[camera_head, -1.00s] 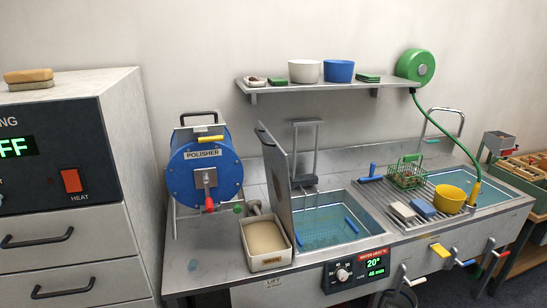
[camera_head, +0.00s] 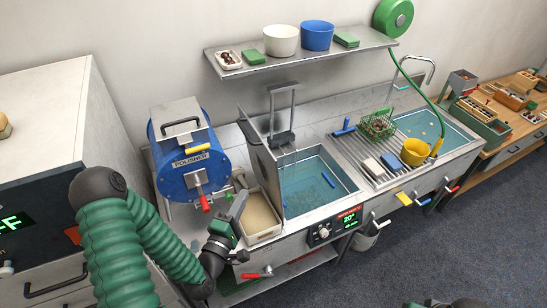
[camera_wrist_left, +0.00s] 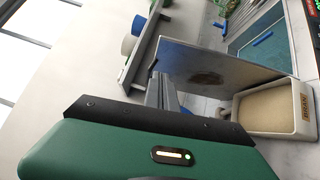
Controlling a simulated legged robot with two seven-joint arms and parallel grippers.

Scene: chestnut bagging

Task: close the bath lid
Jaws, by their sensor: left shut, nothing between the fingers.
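The bath lid (camera_head: 262,168) is a thin metal panel standing upright along the left side of the water bath (camera_head: 312,185). The bath is open, with blue water inside. In the left wrist view the lid (camera_wrist_left: 215,75) shows its broad face, with a dark smudged reflection. A dark and green part at the bottom edge seems to be my right gripper (camera_head: 430,303), mostly cut off.
The blue polisher (camera_head: 187,165) stands to the left of the tray (camera_head: 262,237). A lifting frame (camera_head: 283,112) rises behind the bath. A drain rack (camera_head: 358,153) with a green basket and yellow cup lies to the right. A shelf (camera_head: 300,62) hangs above.

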